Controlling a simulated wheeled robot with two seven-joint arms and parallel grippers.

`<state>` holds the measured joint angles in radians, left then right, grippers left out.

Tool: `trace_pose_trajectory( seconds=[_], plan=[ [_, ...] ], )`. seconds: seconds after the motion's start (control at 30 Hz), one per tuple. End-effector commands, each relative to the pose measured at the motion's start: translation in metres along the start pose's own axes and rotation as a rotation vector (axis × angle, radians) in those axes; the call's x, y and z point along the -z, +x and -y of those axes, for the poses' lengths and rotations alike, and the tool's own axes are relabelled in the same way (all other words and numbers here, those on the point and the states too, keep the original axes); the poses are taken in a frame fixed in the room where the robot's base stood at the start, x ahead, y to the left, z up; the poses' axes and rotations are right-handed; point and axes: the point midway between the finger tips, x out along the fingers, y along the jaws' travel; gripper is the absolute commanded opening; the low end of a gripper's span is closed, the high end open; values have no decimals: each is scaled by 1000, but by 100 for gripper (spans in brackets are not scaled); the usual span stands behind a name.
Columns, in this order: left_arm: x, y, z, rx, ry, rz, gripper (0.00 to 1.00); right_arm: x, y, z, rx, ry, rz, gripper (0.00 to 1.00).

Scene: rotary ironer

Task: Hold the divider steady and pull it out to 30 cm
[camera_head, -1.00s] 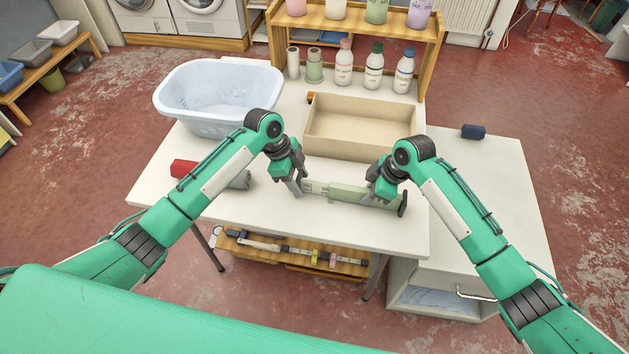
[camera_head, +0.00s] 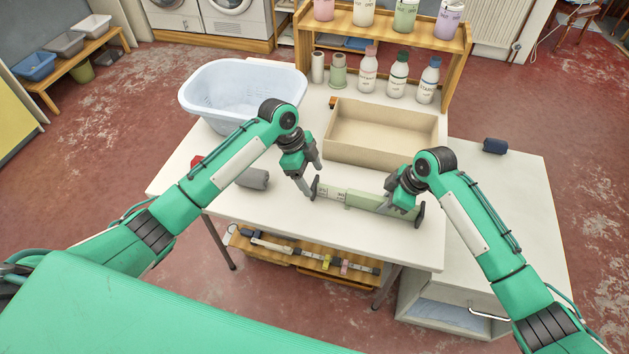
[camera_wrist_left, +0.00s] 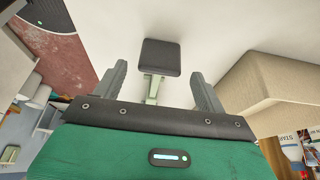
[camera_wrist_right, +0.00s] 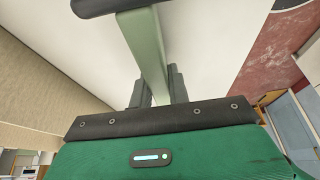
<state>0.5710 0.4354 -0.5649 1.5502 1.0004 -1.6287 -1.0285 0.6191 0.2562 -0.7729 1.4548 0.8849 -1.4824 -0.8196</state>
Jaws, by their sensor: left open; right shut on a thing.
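The divider (camera_head: 365,201) is a pale green two-part bar lying across the white table, with a dark pad at each end. Its narrower, paler left part (camera_head: 333,193) carries printed marks, too small to read. My right gripper (camera_head: 401,203) is shut on the wider green part near the right end; the bar also runs between its fingers in the right wrist view (camera_wrist_right: 147,50). My left gripper (camera_head: 313,181) is open at the left end. In the left wrist view, the dark left pad (camera_wrist_left: 161,57) shows between its spread fingers, with a gap on both sides.
A beige open tray (camera_head: 385,155) lies just behind the divider. A blue-white laundry basket (camera_head: 205,112) stands at the back left. A grey roll (camera_head: 253,178) lies left of my left gripper. Several bottles (camera_head: 398,74) stand behind the tray. The table front is clear.

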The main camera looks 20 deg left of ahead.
Motion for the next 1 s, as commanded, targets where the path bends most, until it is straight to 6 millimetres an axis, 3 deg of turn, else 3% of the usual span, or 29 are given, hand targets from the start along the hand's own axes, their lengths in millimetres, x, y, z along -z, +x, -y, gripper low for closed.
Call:
trace_pose_trajectory(
  seconds=[0.2, 0.4, 0.9, 0.93, 1.0],
  plan=[
    [-1, -50, 1, 4, 1, 2, 73, 0, 0, 0, 0, 0, 0, 0],
    [-1, -79, 1, 2, 0, 2, 73, 0, 0, 0, 0, 0, -1, 0],
    [0, -88, 0, 0, 0, 1, 73, 0, 0, 0, -1, 0, -1, 0],
    [0, -88, 0, 0, 0, 1, 73, 0, 0, 0, -1, 0, -1, 20],
    [0, -88, 0, 0, 0, 1, 73, 0, 0, 0, -1, 0, -1, 33]
  ],
)
